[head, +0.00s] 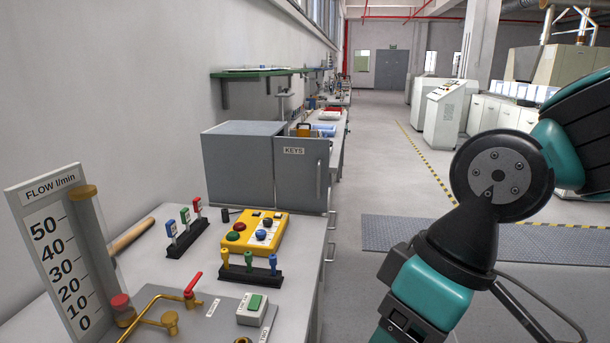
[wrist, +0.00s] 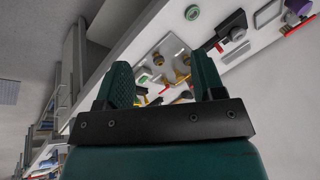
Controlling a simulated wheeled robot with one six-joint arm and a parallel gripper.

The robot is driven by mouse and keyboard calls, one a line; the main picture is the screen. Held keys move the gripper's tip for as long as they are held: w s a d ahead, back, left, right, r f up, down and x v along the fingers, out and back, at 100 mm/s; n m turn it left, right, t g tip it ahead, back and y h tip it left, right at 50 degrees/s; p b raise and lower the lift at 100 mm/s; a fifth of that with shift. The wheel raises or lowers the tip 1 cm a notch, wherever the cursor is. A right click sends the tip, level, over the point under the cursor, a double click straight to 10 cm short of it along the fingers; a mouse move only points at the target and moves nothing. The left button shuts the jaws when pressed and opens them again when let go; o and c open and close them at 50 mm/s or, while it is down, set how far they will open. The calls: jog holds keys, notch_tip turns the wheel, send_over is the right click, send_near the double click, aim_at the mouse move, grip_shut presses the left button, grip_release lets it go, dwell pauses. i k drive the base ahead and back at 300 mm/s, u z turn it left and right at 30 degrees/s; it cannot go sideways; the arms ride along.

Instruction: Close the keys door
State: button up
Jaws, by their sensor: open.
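The keys cabinet (head: 236,170) is a grey box standing on the bench at the middle left of the head view. Its grey door (head: 301,190), labelled KEYS, stands swung out to the right from the cabinet's near corner, with its labelled face toward the camera. A handle (head: 318,181) is near the door's free right edge. The cabinet's inside is hidden. My gripper (wrist: 163,78) is open in the wrist view, with two teal fingers apart and nothing seen between them. The gripper itself is out of the head view, so its distance to the door cannot be told.
The near bench holds a flow gauge (head: 62,255), a yellow button box (head: 254,234), key racks (head: 250,270) and a valve lever (head: 193,284). A wall shelf (head: 252,73) hangs behind. The floor right of the bench is free, with a dark mat (head: 400,235).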

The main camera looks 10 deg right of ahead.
aim_at(301, 165)
jog(key=k, duration=0.3)
jog(key=z, duration=0.85)
jog(key=i, duration=1.55)
jog(key=u, duration=0.8)
